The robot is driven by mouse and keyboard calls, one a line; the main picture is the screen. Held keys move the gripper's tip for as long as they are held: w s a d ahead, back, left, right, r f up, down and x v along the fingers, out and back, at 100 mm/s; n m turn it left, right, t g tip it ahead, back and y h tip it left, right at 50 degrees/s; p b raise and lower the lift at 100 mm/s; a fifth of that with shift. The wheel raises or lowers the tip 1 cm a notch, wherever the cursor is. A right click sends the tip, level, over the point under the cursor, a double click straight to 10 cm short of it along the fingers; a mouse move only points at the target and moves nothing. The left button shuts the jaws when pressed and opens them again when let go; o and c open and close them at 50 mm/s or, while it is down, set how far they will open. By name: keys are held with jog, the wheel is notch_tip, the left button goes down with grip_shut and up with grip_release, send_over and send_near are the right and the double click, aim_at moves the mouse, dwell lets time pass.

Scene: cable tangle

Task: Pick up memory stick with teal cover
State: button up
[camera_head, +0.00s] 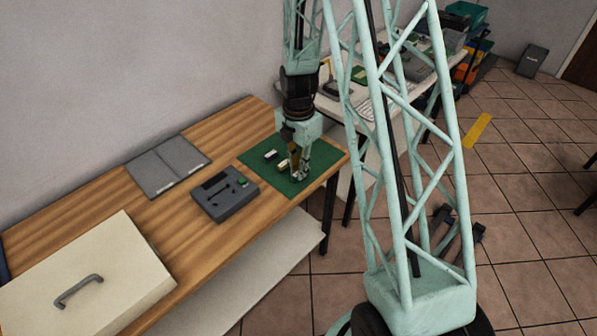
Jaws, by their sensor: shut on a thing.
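My gripper (299,172) points down over the front part of a green mat (254,158) on the wooden table. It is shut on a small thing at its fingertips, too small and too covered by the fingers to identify. A small pale stick with a dark purplish part (270,154) lies on the mat to the left of the gripper. A small yellowish stick (284,164) lies just left of the fingers. I cannot make out a teal cover on any stick.
A grey device (225,196) sits left of the mat on the wooden table (165,233). Behind it lies a grey folder-like panel (168,166). A cream box lid with a handle (88,280) fills the near left. A cluttered white table (345,105) stands behind.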

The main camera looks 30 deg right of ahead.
jog(key=shift+r+p, duration=0.35)
jog(key=shift+r, duration=1.4)
jog(key=s+a+r, duration=0.1)
jog(key=s, duration=1.5)
jog(key=shift+a+r, duration=0.15)
jog(key=shift+a, duration=0.2)
jog(key=shift+p, duration=0.3)
